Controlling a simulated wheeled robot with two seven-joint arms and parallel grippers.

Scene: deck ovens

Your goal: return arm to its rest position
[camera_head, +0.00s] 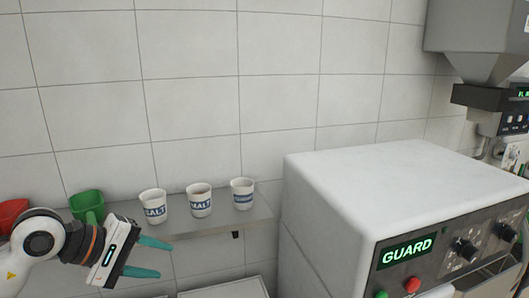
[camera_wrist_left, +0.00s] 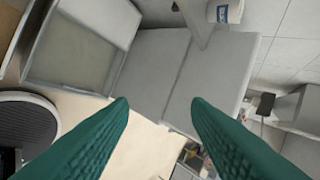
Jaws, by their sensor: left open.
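My left gripper (camera_head: 165,259) shows at the lower left of the head view, its two teal fingers spread apart with nothing between them. It is in front of and below the steel wall shelf (camera_head: 240,222). In the left wrist view the same open fingers (camera_wrist_left: 158,104) frame grey panels and a pale floor, with no object between them. My left arm comes in from the left edge. My right gripper is not in view.
Three white cups with blue lettering, left (camera_head: 153,206), middle (camera_head: 199,200) and right (camera_head: 242,193), stand on the shelf. A green container (camera_head: 87,205) and a red one (camera_head: 12,214) are at left. A white machine (camera_head: 400,190) marked GUARD fills the right; a grey hopper (camera_head: 478,30) hangs above.

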